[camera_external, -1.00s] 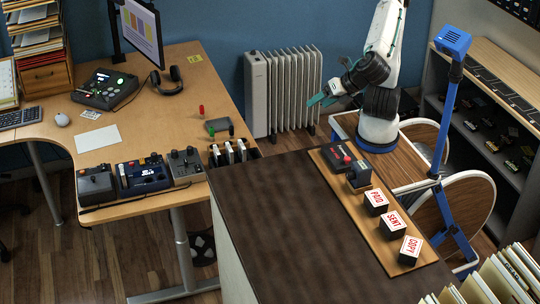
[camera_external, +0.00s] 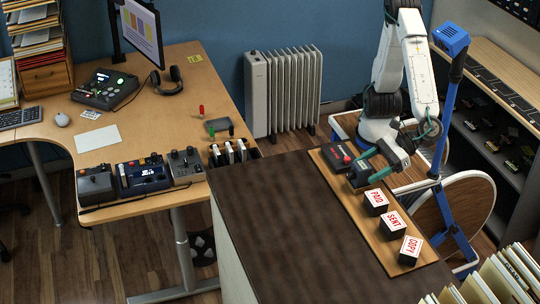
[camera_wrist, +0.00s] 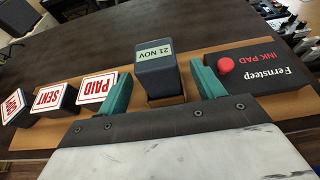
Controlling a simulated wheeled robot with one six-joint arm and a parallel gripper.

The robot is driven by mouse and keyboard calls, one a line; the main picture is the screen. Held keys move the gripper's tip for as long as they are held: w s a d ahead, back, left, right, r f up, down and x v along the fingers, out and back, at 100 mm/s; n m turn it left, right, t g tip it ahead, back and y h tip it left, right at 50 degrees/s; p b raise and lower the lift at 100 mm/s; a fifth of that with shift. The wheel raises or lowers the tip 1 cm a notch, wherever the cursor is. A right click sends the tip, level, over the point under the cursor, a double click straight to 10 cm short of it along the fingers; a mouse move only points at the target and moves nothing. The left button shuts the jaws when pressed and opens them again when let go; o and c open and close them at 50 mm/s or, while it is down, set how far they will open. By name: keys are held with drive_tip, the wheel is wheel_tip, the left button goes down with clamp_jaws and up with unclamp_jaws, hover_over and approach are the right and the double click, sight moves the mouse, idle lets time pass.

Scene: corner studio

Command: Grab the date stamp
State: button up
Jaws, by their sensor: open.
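The date stamp (camera_wrist: 155,72) is a dark block with a pale green "21 NOV" label, upright on a wooden board in the wrist view. In the external view the date stamp (camera_external: 357,176) is partly covered by my gripper (camera_external: 368,164). In the wrist view my gripper (camera_wrist: 163,88) is open, with one teal finger on each side of the date stamp. Both fingers look apart from it, with a clear gap on the right; the left gap is narrower.
The wooden board (camera_external: 372,222) lies on the dark counter (camera_external: 290,230). A PAID stamp (camera_wrist: 98,89), a SENT stamp (camera_wrist: 50,98) and a COPY stamp (camera_external: 410,250) stand in line on one side. An ink pad (camera_wrist: 255,72) with a red knob is on the other side.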

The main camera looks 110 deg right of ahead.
sight(354, 187)
drive_tip(key=x, duration=0.5)
drive_tip(key=shift+r, duration=0.1)
drive_tip(key=c, duration=1.2)
drive_tip(key=shift+o, duration=0.2)
drive_tip(key=shift+r, duration=0.1)
